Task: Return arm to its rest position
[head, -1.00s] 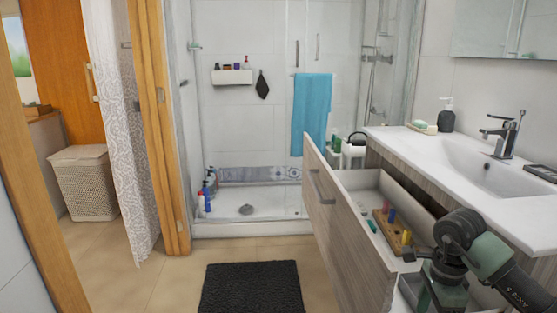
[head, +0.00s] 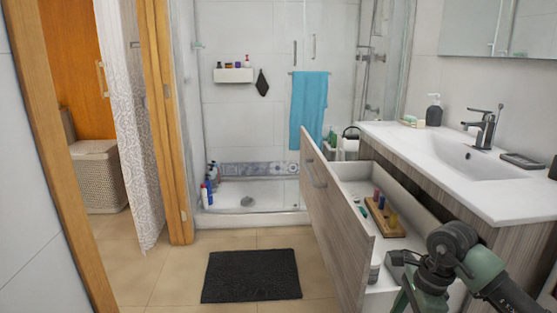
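My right arm (head: 452,241) comes in from the lower right and is bent over the near end of the open drawer (head: 331,205). The grey end of that arm, with my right gripper (head: 394,261), is low over the drawer's near part. Its fingers are small and partly hidden, so I cannot tell whether they are open or shut, and I see nothing clearly held. My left arm and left gripper are not in view.
A wooden holder (head: 375,221) with several small coloured items sits in the drawer. The white sink top (head: 440,165) is close above the arm, with a faucet (head: 484,130). A black mat (head: 251,276) lies on clear floor to the left.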

